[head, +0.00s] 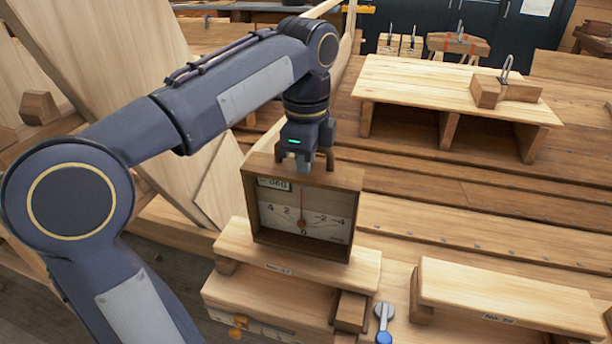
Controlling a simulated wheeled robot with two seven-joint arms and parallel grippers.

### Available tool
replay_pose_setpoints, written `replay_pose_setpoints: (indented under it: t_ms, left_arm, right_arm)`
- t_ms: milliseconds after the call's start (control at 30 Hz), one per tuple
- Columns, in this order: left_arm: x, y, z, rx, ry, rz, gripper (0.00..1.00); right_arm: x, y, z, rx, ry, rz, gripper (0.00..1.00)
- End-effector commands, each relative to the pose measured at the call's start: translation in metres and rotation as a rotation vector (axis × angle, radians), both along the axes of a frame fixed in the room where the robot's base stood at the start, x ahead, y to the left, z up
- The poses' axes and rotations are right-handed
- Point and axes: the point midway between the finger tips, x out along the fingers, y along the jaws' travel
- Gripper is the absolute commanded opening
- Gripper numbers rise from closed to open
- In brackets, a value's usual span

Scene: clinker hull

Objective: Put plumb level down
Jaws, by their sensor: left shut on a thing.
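The plumb level (262,229) is an upright wooden box with an open front, a pale dial with numbers, a red pointer near the 0 mark and a small dark display at its top left. My left gripper (306,165) is above it, shut on its top edge. The level's bottom is at the top of a small wooden stand (345,268) with a label on its front edge. I cannot tell whether the level rests on it or hangs just above. My right gripper is not in view.
A low labelled wooden bench (510,298) is at the lower right. A blue-and-grey tool (383,322) lies between it and the stand. A larger raised board (440,85) carries a wooden block with a metal clamp (505,88). Pale planks lean at the left.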

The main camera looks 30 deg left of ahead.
Motion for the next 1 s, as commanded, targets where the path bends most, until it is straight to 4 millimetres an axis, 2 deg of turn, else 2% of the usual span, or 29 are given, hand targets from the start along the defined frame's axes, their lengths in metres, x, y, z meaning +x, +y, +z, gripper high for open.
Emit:
replay_pose_setpoints:
  t_ms: [167, 533, 567, 700, 1000]
  left_arm:
    - [0.0, 0.0, -0.015, -0.001, -0.002, 0.001, 0.0]
    - [0.0, 0.0, -0.019, -0.001, -0.002, 0.001, 0.0]
    - [0.0, 0.0, -0.02, 0.0, -0.001, 0.001, 0.13]
    - [0.0, 0.0, -0.019, 0.0, -0.001, 0.001, 0.32]
    - [0.0, 0.0, -0.018, 0.0, -0.001, 0.001, 0.34]
  right_arm:
    - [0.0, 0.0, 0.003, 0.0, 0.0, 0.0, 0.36]
    - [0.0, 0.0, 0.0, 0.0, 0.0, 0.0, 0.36]
    - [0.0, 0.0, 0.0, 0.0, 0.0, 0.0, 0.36]
    - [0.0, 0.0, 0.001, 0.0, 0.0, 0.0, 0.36]
    - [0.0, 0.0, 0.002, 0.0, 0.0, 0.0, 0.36]
